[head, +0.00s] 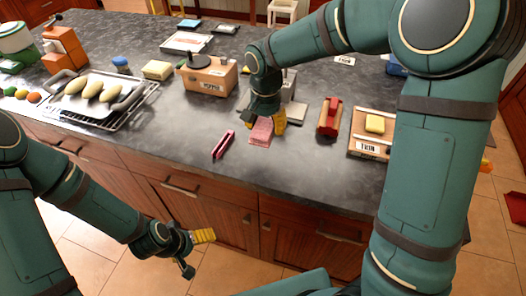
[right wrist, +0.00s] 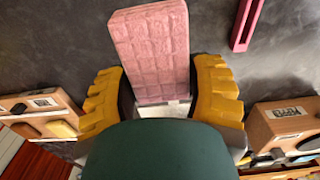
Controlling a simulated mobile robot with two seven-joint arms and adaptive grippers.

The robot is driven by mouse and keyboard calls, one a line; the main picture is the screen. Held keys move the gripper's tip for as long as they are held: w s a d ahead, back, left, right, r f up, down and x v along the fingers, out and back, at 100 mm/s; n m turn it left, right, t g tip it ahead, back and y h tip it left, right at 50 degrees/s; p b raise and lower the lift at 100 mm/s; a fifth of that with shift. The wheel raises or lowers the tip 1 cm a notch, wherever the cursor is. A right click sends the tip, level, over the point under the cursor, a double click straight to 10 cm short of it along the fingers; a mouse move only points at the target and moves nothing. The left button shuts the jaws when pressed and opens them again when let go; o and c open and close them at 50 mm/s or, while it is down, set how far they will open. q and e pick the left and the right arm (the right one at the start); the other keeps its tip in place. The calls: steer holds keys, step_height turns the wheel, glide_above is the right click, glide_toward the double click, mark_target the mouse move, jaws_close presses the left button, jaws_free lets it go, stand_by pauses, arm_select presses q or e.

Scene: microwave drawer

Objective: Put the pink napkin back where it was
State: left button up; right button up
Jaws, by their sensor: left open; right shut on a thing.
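The pink napkin (head: 261,131) is a folded, textured block at the middle of the counter in the head view. It also shows in the right wrist view (right wrist: 152,48), between the yellow fingers. My right gripper (head: 264,120) is shut on the napkin, reaching down from above. Whether the napkin touches the counter is hard to tell. A narrow, deep-pink frame (head: 223,145) lies left of it on the counter, apart from it; the right wrist view shows it too (right wrist: 246,22). My left gripper (head: 194,250) is open and empty, low in front of the cabinets.
A labelled wooden box (head: 207,78) stands behind on the left, and a grey object (head: 290,108) stands behind the right gripper. A red item (head: 329,118) and a wooden tray with a yellow block (head: 368,145) are to the right. Counter around the pink frame is clear.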

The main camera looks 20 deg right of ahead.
mark_target(265, 153)
step_height(265, 153, down, 9)
steer(key=shift+f+b, duration=0.1)
steer(key=shift+b, duration=0.55)
steer(key=shift+f, duration=0.15)
steer(key=o, duration=1.2)
